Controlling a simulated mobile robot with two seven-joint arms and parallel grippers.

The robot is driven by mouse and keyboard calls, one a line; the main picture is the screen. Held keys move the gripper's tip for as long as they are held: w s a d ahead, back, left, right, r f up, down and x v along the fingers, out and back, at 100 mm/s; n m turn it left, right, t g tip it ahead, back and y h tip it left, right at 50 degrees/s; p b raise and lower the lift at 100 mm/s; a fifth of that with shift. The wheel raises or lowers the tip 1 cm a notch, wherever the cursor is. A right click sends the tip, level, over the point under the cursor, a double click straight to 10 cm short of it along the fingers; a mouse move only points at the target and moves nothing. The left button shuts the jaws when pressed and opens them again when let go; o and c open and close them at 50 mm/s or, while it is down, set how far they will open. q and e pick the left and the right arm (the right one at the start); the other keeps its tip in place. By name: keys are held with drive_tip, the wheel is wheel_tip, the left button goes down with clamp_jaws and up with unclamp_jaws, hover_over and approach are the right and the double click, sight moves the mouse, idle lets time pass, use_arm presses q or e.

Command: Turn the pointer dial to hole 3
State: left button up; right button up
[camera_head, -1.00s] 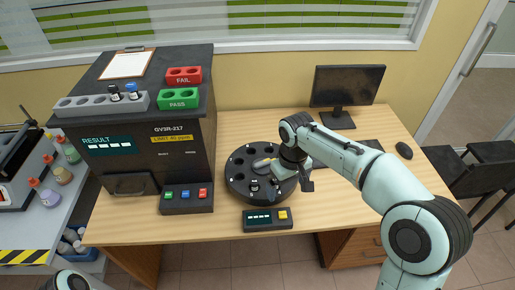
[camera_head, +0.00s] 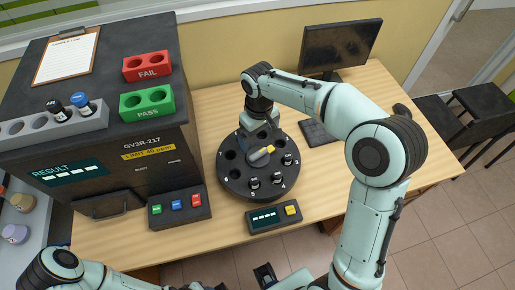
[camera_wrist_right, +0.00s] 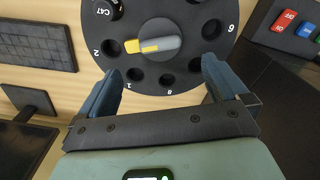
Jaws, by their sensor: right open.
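The round black dial plate (camera_head: 232,183) lies on the table with numbered holes around its rim. At its centre is the grey pointer dial (camera_head: 258,159) with a yellow tip. In the right wrist view the pointer (camera_wrist_right: 160,44) points left, at the hole marked 2 (camera_wrist_right: 111,47). Vials stand in several holes, one labelled CAT (camera_wrist_right: 104,10) beside hole 2. My right gripper (camera_head: 262,128) is over the far edge of the plate. In the wrist view its fingers (camera_wrist_right: 160,72) are apart, empty, and clear of the pointer. My left arm (camera_head: 65,268) enters at the lower left; its jaws are unclear.
The black analyser (camera_head: 105,135) stands at left, with a button box (camera_head: 180,208) before it. A small display box (camera_head: 273,217) sits in front of the plate. A monitor (camera_head: 340,48) and keyboard (camera_head: 318,133) are at back right. Open table lies right of the plate.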

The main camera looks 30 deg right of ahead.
sight(259, 153)
wheel_tip(259, 153, down, 9)
drive_tip(key=shift+w+r+b, duration=0.1)
drive_tip(key=shift+r+b, duration=0.1)
drive_tip(key=shift+b, duration=0.15)
drive_tip(key=c, duration=1)
